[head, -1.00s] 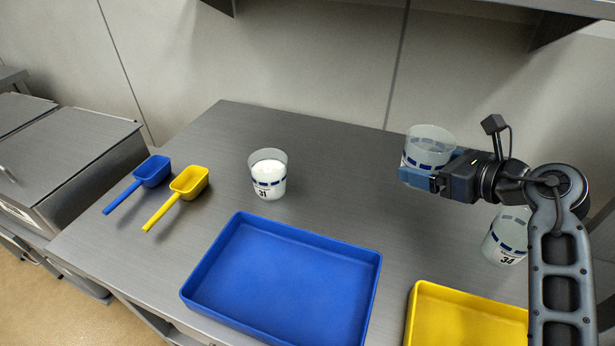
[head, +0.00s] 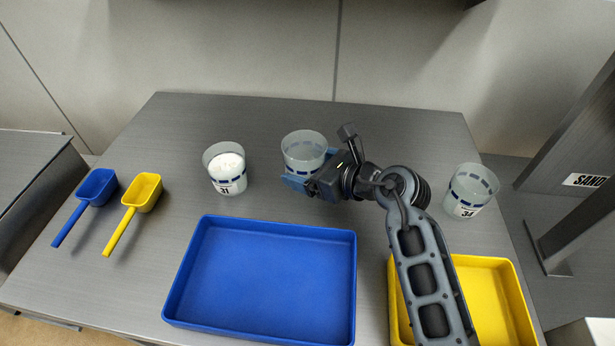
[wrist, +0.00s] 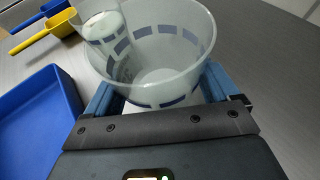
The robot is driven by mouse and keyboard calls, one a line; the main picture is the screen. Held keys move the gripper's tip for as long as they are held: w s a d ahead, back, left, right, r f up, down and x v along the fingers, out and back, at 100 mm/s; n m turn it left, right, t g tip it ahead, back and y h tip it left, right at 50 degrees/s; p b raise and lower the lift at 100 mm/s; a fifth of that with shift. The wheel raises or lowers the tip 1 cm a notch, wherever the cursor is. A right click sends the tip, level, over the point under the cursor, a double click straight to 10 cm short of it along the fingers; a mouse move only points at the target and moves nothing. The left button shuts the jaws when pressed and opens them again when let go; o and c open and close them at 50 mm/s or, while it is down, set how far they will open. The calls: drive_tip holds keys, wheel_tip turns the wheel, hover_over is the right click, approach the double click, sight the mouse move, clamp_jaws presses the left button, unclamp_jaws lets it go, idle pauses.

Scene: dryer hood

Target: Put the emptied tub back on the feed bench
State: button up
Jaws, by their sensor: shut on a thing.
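My gripper (head: 308,184) is shut on a clear tub (head: 303,148) with a band of blue marks. In the wrist view the held tub (wrist: 165,75) is upright between the blue fingers and looks empty inside. Its base is at or close above the grey bench (head: 260,118); I cannot tell whether it touches. Tub 31 (head: 226,172), with white contents, stands just left of it. Tub 34 (head: 470,192) stands at the right side of the bench and looks empty.
A blue tray (head: 262,280) and a yellow tray (head: 500,290) lie at the front. A blue scoop (head: 97,186) and a yellow scoop (head: 143,192) lie at the left. A post with a SAND label (head: 585,180) stands at the right. The bench between the held tub and tub 34 is clear behind my arm.

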drive_tip(key=shift+s+f, duration=0.1)
drive_tip(key=shift+f, duration=2)
drive_tip(key=shift+f, duration=0.15)
drive_tip(key=o, duration=1)
drive_tip(key=shift+r, duration=0.25)
drive_tip(key=v, duration=1.2)
drive_tip(key=shift+f, duration=0.15)
